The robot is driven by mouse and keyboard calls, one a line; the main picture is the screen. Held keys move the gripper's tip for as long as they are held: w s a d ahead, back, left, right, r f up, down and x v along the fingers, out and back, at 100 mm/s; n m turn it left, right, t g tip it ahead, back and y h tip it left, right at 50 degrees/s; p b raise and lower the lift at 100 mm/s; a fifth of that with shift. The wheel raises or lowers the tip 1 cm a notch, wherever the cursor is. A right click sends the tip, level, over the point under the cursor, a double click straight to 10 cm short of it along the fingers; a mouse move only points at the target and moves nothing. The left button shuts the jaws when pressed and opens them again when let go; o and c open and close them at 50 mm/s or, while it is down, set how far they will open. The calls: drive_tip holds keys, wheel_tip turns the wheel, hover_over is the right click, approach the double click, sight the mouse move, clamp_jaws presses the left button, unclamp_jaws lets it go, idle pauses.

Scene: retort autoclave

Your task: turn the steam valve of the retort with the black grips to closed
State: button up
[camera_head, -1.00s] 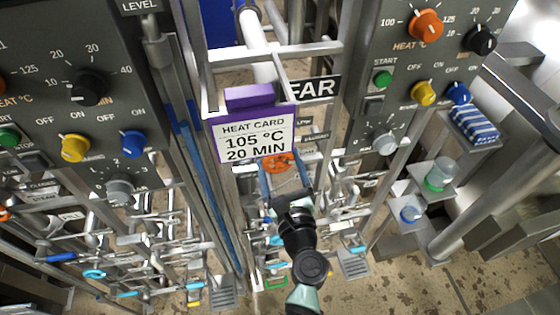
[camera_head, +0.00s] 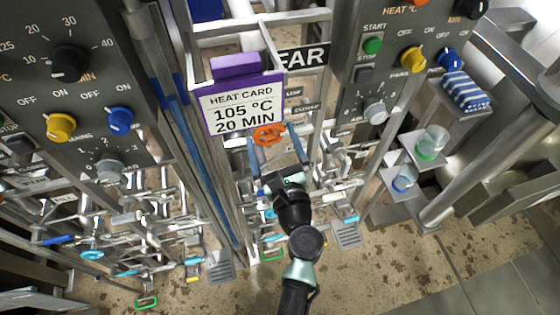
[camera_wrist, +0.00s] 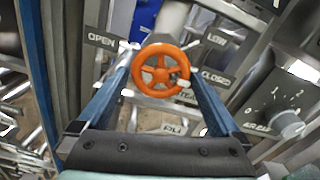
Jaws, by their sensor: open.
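An orange handwheel with spokes (camera_head: 268,134) sits under the heat card in the head view. In the wrist view the wheel (camera_wrist: 163,70) is at upper middle, with a pale piece at its right rim. My gripper (camera_head: 273,146) is open, its two blue fingers reaching toward the wheel. In the wrist view the fingers of my gripper (camera_wrist: 160,66) stand either side of the wheel; I cannot tell whether they touch it. An OPEN label (camera_wrist: 101,40) is left of the wheel and a CLOSED label (camera_wrist: 215,77) right. No black grips are clearly visible.
A purple-framed heat card (camera_head: 243,105) reading 105 °C, 20 MIN hangs just above the wheel. Control panels with knobs flank it, left (camera_head: 85,85) and right (camera_head: 395,60). Thin pipes and levers crowd below. Shelves with jars (camera_head: 432,142) stand at right.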

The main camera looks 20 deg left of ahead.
drive_tip(key=b+v, duration=0.2)
drive_tip(key=v, duration=1)
drive_tip(key=shift+w, duration=0.1)
drive_tip(key=w+d+r+n+t+h, duration=0.15)
drive_tip(key=w+r+n, duration=0.25)
drive_tip(key=r+n, duration=0.75)
drive_tip(key=w+d+r+n+t+h, duration=0.1)
drive_tip(key=w+r+n+t, duration=0.45)
drive_tip(key=r, duration=1.05)
drive_tip(key=s+d+r+n+t+h, duration=0.2)
drive_tip(key=s+r, duration=0.4)
drive_tip(key=r, duration=0.5)
drive_tip(key=s+d+r+n+t+h, duration=0.3)
drive_tip(key=r+n, duration=0.4)
drive_tip(key=r, duration=0.5)
drive_tip(key=s+d+h+b, duration=0.1)
drive_tip(key=s+h, duration=0.1)
drive_tip(key=shift+s+r, duration=0.15)
drive_tip(key=shift+s, duration=0.25)
drive_tip(key=shift+h, duration=0.25)
